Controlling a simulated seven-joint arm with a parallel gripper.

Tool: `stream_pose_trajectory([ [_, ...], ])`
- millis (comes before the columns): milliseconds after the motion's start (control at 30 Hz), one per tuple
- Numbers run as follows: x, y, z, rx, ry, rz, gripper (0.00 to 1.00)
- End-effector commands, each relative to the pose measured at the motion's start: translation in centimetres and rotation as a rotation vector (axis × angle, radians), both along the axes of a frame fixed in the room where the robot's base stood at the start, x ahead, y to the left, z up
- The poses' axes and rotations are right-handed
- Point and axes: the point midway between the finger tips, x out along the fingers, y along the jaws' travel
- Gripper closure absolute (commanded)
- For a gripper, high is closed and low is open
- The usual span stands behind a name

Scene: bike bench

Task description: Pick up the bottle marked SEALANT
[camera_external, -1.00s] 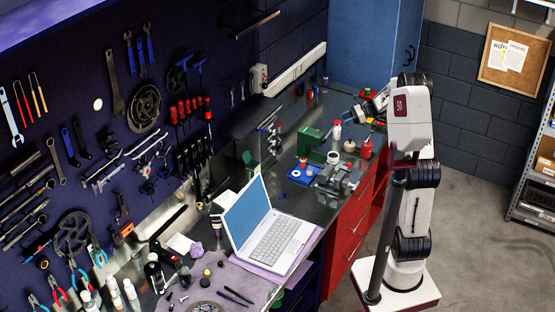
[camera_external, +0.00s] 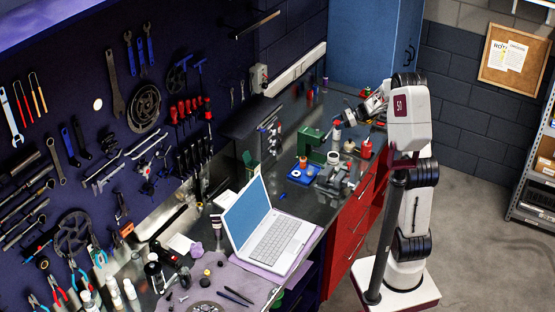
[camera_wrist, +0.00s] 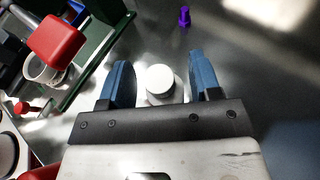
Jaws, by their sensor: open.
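My gripper (camera_wrist: 160,75) is open, with its two blue fingers apart. A white round-topped bottle (camera_wrist: 160,84) shows between the fingers in the wrist view, with a gap on either side. Its lower part is hidden by the gripper's dark bar. In the external view my gripper (camera_external: 343,116) is above the bench, close over a small pale bottle (camera_external: 337,132). No label can be read in either view, so I cannot tell whether this is the bottle marked SEALANT.
A green stand (camera_external: 310,142) and a red container (camera_external: 366,149) stand nearby. A grey vise (camera_external: 335,180) and a laptop (camera_external: 268,235) are nearer the camera. In the wrist view a red block (camera_wrist: 54,38) is at upper left and a small purple item (camera_wrist: 184,16) beyond the fingers.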

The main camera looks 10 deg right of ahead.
Motion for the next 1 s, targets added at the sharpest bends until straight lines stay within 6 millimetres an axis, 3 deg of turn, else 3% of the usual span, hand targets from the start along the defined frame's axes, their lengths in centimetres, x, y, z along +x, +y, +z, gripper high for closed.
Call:
stream_pose_trajectory([
  [200, 0.1, 1.6, -0.6, 0.000, -0.001, 0.001, 0.43],
  [767, 0.1, 1.6, -0.6, 0.000, 0.000, 0.001, 0.43],
  [1000, 0.1, 1.6, -0.6, 0.000, 0.000, 0.001, 0.78],
])
